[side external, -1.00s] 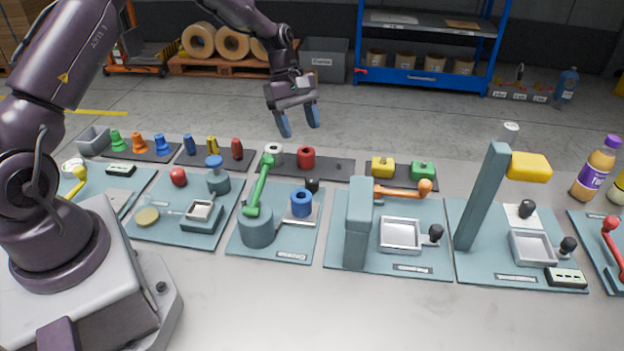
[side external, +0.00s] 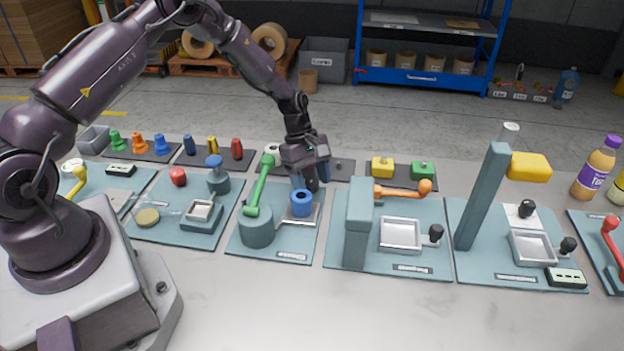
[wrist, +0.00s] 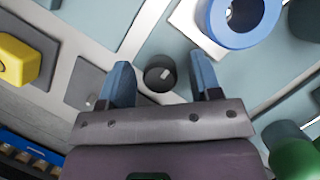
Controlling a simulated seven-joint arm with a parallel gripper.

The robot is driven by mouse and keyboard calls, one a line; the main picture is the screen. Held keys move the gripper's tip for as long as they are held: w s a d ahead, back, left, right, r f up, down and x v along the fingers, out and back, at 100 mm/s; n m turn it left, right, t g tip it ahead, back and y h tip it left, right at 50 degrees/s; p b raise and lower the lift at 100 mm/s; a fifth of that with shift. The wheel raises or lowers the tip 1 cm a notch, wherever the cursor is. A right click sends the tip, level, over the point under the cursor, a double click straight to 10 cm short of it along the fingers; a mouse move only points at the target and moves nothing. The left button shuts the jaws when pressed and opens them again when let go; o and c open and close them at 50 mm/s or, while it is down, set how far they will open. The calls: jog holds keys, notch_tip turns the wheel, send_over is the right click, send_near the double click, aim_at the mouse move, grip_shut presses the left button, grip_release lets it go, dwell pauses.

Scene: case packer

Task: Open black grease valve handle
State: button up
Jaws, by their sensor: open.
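The black valve handle, a small round dark knob with a pale mark (wrist: 159,74), sits between my fingers in the wrist view, with gaps on both sides. In the side view it is largely hidden by the fingers. My gripper (side external: 311,182) is open, pointing down at the back right of the teal plate (side external: 285,243) that carries the green lever. Its two blue fingertips straddle the knob; I cannot tell how far above the plate they are.
A blue ring (side external: 301,203) stands close in front of the gripper, and the green lever (side external: 261,185) rises just left. The orange handle (side external: 402,189) on its grey post is to the right. A yellow block (side external: 382,167) lies behind right.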

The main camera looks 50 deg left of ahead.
jog(key=shift+d+f, duration=0.1)
jog(key=c, duration=0.9)
jog(key=shift+m, duration=0.4)
jog(key=m+g, duration=0.1)
jog(key=m, duration=0.2)
jog(key=shift+m+g, duration=0.4)
jog(key=m+g+y, duration=0.1)
jog(key=m, duration=0.3)
jog(key=shift+w+m, duration=0.1)
jog(key=shift+m, duration=0.2)
jog(key=m+g+y, duration=0.1)
jog(key=m, duration=0.3)
jog(key=shift+y, duration=0.4)
jog(key=m, duration=0.2)
jog(key=m+y, duration=0.1)
jog(key=m, duration=0.1)
jog(key=shift+m+g+y, duration=0.3)
